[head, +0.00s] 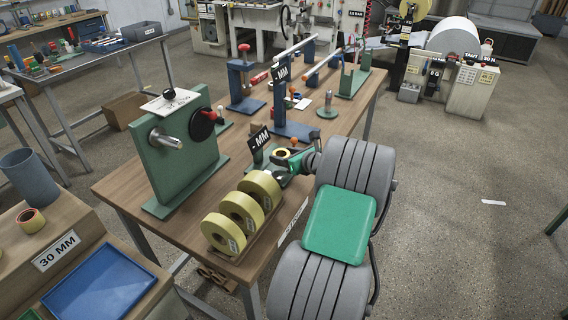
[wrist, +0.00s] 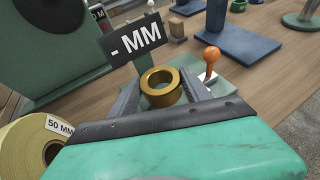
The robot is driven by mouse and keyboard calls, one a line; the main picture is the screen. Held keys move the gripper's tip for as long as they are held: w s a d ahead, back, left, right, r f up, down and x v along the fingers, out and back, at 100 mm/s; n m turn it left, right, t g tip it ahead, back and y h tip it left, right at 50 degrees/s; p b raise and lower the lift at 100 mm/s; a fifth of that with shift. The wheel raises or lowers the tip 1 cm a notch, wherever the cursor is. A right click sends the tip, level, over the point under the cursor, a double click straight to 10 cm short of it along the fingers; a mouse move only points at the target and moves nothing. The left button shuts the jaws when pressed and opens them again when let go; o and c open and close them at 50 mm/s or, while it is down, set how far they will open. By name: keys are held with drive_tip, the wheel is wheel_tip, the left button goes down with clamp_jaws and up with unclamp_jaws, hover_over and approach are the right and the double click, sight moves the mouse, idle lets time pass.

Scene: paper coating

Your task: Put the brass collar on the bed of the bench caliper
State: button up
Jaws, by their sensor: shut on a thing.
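The brass collar (wrist: 163,98) is a thick gold ring, held flat with its hole facing up. My gripper (wrist: 160,86) is shut on it, one grey finger on each side. The bench caliper shows behind as a dark "- MM" sign (wrist: 132,40), a grey-green bed (wrist: 222,86) and an orange-knobbed lever (wrist: 211,54). In the head view the collar (head: 283,152) is small beside the caliper sign (head: 259,139), over the green bed (head: 262,165). My gripper and arm partly hide the bed. I cannot tell whether the collar touches it.
Large yellow rolls (head: 241,209) stand in a row on the wooden bench (head: 122,188) in front of the caliper. A tall green stand (head: 184,150) with a spindle is to the left. Blue stands (head: 293,112) are behind. Bare bench top lies at the back right.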

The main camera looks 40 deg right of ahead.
sight(285, 171)
drive_tip(key=shift+w+d+f, duration=0.15)
drive_tip(key=shift+f, duration=1.6)
drive_tip(key=shift+f, duration=0.1)
drive_tip(key=o, duration=1.2)
drive_tip(key=shift+f, duration=0.1)
drive_tip(key=shift+r, duration=0.25)
drive_tip(key=v, duration=1.2)
drive_tip(key=shift+f, duration=0.1)
